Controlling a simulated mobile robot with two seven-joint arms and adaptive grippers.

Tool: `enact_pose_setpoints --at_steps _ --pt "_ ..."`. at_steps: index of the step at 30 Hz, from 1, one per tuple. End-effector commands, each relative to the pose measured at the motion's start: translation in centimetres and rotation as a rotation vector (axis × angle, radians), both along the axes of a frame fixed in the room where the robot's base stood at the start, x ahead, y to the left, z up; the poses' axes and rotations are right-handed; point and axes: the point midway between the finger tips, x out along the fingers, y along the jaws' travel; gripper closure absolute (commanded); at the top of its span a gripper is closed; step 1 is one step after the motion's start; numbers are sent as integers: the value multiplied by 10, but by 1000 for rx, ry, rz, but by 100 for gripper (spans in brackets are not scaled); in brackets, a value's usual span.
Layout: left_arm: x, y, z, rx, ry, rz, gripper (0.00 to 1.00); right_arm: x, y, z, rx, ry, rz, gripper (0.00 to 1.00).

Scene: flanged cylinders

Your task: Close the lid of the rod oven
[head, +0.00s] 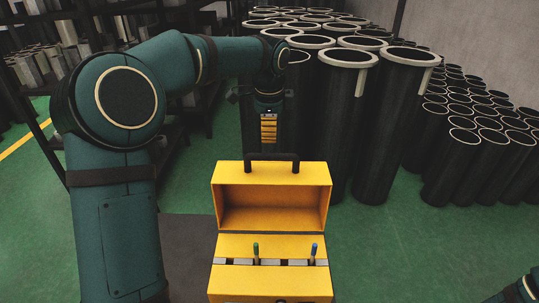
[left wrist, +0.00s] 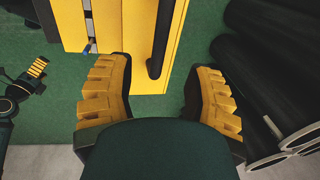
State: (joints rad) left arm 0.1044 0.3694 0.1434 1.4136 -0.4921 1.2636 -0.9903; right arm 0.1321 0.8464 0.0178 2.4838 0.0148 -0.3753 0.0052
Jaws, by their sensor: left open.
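The rod oven is a yellow box (head: 228,246) with its lid (head: 272,175) standing open, tilted up at the back. A black handle (head: 272,156) sits on the lid's top edge. Two rods, one green-tipped (head: 256,250) and one blue-tipped (head: 314,250), stand in the slot. My left gripper (head: 268,138) is open and empty, pointing down just above the handle. In the left wrist view the handle (left wrist: 162,40) appears between the spread fingers (left wrist: 165,85), apart from both. My right gripper (left wrist: 35,75) shows partly at the left edge there; its opening is unclear.
Tall dark flanged cylinders (head: 345,110) stand close behind the oven, to the right of my left gripper. Shorter cylinders (head: 480,145) fill the right. Shelves with metal parts (head: 60,65) stand at the left. Green floor (head: 400,250) is clear right of the oven.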

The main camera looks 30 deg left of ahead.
Motion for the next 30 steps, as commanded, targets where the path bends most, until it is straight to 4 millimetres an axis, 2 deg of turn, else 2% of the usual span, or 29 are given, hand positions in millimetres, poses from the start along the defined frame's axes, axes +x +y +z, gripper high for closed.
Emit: enact_pose_setpoints --at_steps 1,6,15,21,29,30 --pt "1 1 -14 0 4 0 48 0 0 -4 0 0 0 0" --pt "5 3 -47 -1 4 0 48 0 1 -9 -1 -1 0 0" --pt "12 6 -88 0 1 0 48 0 1 -14 -2 1 1 0" --pt "13 6 -96 -1 0 0 48 -1 1 -14 -2 3 3 0" --pt "13 6 -96 -1 0 0 49 -1 1 -14 -1 2 3 0" --pt "13 6 -96 -1 0 0 63 -1 1 -14 -1 2 3 0"
